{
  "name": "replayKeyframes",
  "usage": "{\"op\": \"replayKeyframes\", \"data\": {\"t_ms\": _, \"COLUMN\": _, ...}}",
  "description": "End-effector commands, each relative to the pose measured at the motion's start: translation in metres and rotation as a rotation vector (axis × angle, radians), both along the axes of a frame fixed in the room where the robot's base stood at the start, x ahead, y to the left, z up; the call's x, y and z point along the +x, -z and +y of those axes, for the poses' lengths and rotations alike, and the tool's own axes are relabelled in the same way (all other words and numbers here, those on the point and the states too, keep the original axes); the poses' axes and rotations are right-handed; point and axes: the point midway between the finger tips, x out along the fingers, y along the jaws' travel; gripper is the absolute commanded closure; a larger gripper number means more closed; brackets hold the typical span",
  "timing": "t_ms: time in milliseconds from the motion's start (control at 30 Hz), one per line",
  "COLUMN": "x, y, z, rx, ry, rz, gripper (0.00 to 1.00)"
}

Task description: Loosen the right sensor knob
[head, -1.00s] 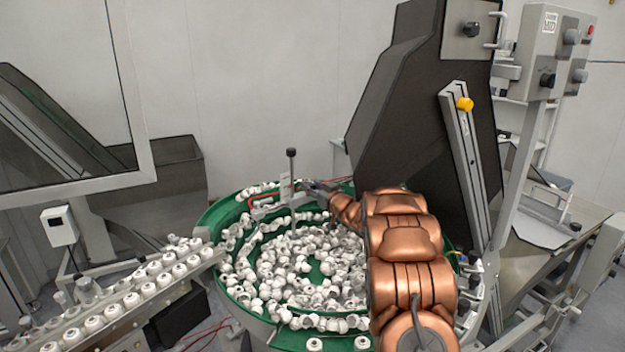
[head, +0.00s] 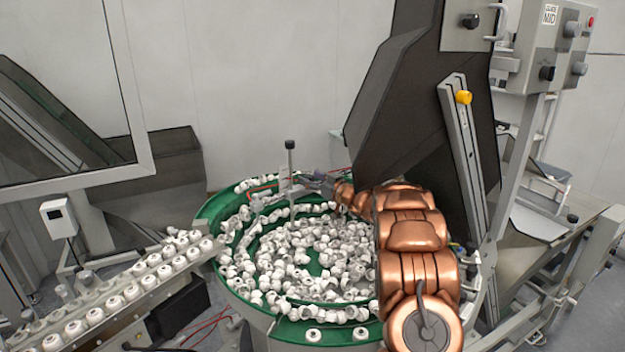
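A thin upright post with a black knob (head: 290,145) on top stands at the back of the green bowl, beside a small light bracket (head: 285,186) with a red wire. I cannot tell for sure which part is the right sensor knob. My copper arm reaches in from the lower right. My gripper (head: 312,181) is small and grey at the bowl's back rim, just right of the post and well below the black knob. Its fingers are too small to tell whether they are open or whether they touch the bracket.
The green bowl (head: 222,216) holds many white caps. A cap conveyor (head: 118,322) runs at lower left. A dark hopper (head: 410,100) and a slotted rail with a yellow knob (head: 464,97) rise right behind my arm. A control box (head: 555,45) is at upper right.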

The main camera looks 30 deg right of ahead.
Motion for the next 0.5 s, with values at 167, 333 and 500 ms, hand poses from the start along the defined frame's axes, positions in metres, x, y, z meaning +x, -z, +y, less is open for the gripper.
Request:
{"op": "replayKeyframes", "data": {"t_ms": 167, "x": 0.0, "y": 0.0, "z": 0.0, "rx": 0.0, "ry": 0.0, "rz": 0.0, "gripper": 0.37}}
{"op": "replayKeyframes", "data": {"t_ms": 333, "x": -0.002, "y": 0.001, "z": -0.001, "rx": 0.0, "ry": 0.001, "rz": 0.001, "gripper": 0.37}}
{"op": "replayKeyframes", "data": {"t_ms": 500, "x": -0.017, "y": 0.0, "z": -0.005, "rx": 0.001, "ry": 0.002, "rz": 0.001, "gripper": 0.37}}
